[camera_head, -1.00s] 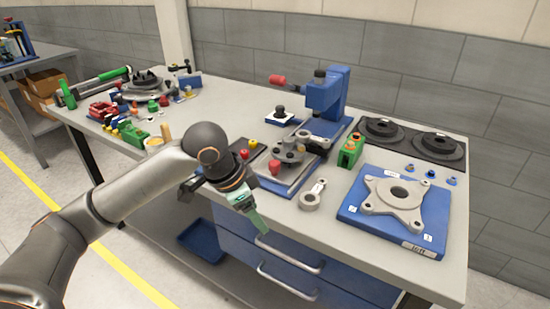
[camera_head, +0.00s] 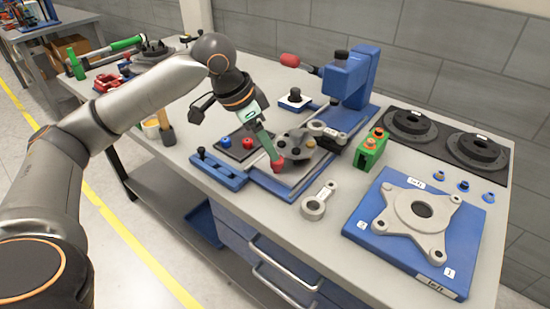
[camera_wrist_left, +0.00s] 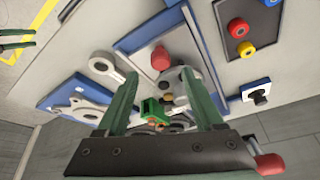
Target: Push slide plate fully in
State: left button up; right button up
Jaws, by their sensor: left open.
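The grey metal slide plate (camera_head: 293,176) lies on a blue-edged base in front of the blue press (camera_head: 348,78). A red knob (camera_head: 277,163) stands at its front, and a grey lobed part (camera_head: 297,141) sits behind the knob. My left gripper (camera_head: 270,152) points down at the red knob, its green fingers close to it. In the left wrist view the fingers are spread wide, and the red knob (camera_wrist_left: 161,58) shows between and beyond their tips. I cannot tell whether a finger touches it. My right gripper is not in view.
A blue bar fixture (camera_head: 220,170) and a dark panel with blue and red buttons (camera_head: 238,148) lie left of the plate. A grey link (camera_head: 316,203), a green block (camera_head: 369,149) and a blue fixture with a flanged part (camera_head: 425,268) lie right.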

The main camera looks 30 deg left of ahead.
pick_arm(q)
jog(key=x, duration=0.5)
jog(key=shift+w+d+f+b, duration=0.1)
jog(key=shift+w+f+b, duration=0.05)
jog(key=shift+f+b, duration=0.2)
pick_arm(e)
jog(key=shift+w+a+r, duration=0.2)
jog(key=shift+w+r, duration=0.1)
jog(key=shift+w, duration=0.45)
pick_arm(q)
jog(key=shift+c, duration=0.3)
jog(key=shift+c, duration=1.4)
grip_shut()
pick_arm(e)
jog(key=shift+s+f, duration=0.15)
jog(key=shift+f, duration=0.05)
